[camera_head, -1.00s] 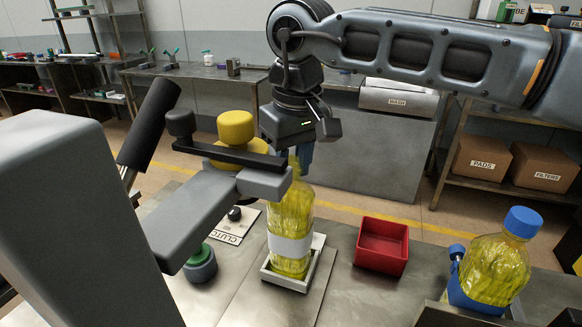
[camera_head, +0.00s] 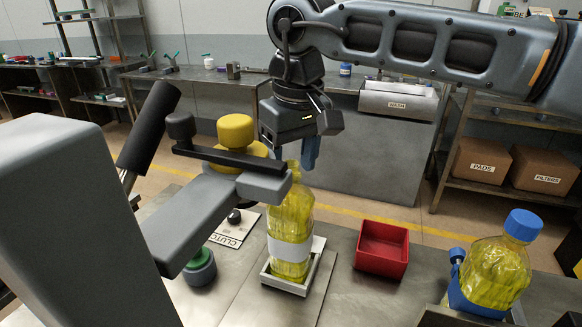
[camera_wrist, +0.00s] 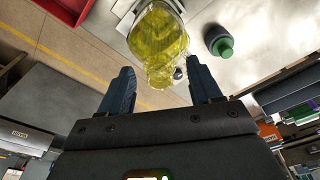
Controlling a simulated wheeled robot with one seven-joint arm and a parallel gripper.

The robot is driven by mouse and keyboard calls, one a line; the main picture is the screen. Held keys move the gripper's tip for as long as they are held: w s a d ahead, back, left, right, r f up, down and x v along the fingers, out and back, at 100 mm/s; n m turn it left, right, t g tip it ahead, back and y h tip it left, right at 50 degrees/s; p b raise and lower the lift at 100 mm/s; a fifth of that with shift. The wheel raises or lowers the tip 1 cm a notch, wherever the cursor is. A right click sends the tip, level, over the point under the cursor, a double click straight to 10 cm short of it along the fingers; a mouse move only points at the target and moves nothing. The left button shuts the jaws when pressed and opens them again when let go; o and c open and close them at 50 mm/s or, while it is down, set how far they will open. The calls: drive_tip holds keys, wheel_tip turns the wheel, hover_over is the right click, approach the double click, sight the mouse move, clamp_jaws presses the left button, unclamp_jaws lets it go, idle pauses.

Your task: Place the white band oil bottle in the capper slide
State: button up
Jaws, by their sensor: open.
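The white band oil bottle (camera_head: 290,230) holds yellow oil and has a white band round its middle. It stands upright in a shallow light-grey tray-like slide (camera_head: 284,287), under the grey and yellow capper head (camera_head: 235,130), which hides part of the bottle's top. My gripper (camera_head: 294,158) is just above and behind the bottle's top. In the wrist view my gripper (camera_wrist: 163,88) has its fingers apart, and the bottle (camera_wrist: 157,38) shows beyond them with nothing held between the tips.
A red bin (camera_head: 382,247) stands right of the slide. Another oil bottle with a blue cap (camera_head: 497,262) sits in a blue holder at the far right. A green-topped round part (camera_head: 200,265) and a clutch sign (camera_head: 234,229) lie left. Bench between slide and bin is clear.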

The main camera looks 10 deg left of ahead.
wheel_tip(320, 180, up, 11)
drive_tip(key=b, duration=0.1)
drive_tip(key=shift+s+d, duration=0.45)
drive_tip(key=shift+f, duration=0.15)
